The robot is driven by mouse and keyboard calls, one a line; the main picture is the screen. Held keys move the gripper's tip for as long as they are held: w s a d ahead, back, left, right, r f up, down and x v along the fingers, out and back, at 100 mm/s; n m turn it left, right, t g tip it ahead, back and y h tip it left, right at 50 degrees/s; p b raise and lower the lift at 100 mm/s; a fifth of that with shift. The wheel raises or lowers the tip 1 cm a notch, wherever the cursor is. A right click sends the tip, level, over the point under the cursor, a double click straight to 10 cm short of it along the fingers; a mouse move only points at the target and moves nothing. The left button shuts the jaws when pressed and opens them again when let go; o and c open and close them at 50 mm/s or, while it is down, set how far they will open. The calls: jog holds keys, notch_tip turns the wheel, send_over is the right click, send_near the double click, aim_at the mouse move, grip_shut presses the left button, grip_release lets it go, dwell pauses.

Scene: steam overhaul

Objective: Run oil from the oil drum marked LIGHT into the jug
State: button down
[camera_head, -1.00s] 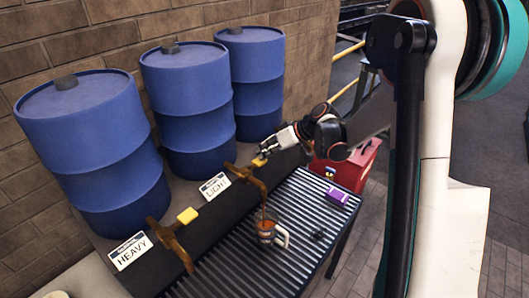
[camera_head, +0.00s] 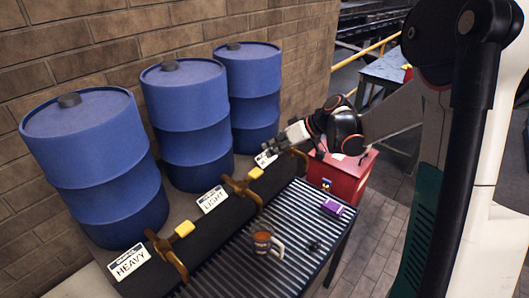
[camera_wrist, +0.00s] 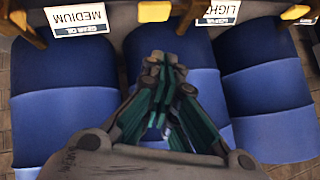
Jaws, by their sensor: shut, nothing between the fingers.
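The blue LIGHT drum (camera_head: 190,120) is the middle one of three. Its label (camera_head: 212,199) and brass tap (camera_head: 243,188) with a yellow handle (camera_head: 256,173) are in front of it. No stream shows below the spout. The jug (camera_head: 264,243) stands upright on the slatted rack below this tap, with brown oil inside. My gripper (camera_head: 272,157) is shut and empty, beyond the LIGHT handle and apart from it, near the third drum's label. In the wrist view, the shut fingers (camera_wrist: 165,66) are between the MEDIUM label (camera_wrist: 78,20) and the LIGHT label (camera_wrist: 220,12).
The HEAVY drum (camera_head: 95,165) with its tap (camera_head: 168,255) is at the left; the third drum (camera_head: 250,95) is at the right. A purple box (camera_head: 333,207) and a small dark item (camera_head: 315,246) lie on the rack (camera_head: 225,270). A red cabinet (camera_head: 343,178) stands beyond it.

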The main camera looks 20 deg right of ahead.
jog(key=shift+v, duration=1.85)
jog(key=shift+s+a, duration=0.1)
jog(key=shift+s, duration=0.05)
jog(key=s+a+r+m+h+b, duration=0.1)
jog(key=s+a+h+b, duration=0.15)
jog(key=s+a, duration=0.35)
jog(key=s+a+r+m+h+b, duration=0.1)
jog(key=s+a+b, duration=0.3)
jog(key=s, duration=0.5)
jog(key=s+d+f+m+h+b, duration=0.1)
jog(key=s+d+f+h, duration=0.1)
jog(key=s, duration=0.4)
jog(key=s+d+f+m+t+h+b, duration=0.1)
jog(key=s+d+f+m+h, duration=0.1)
jog(key=s+f, duration=0.3)
jog(key=shift+s+d, duration=0.6)
jog(key=shift+d, duration=0.3)
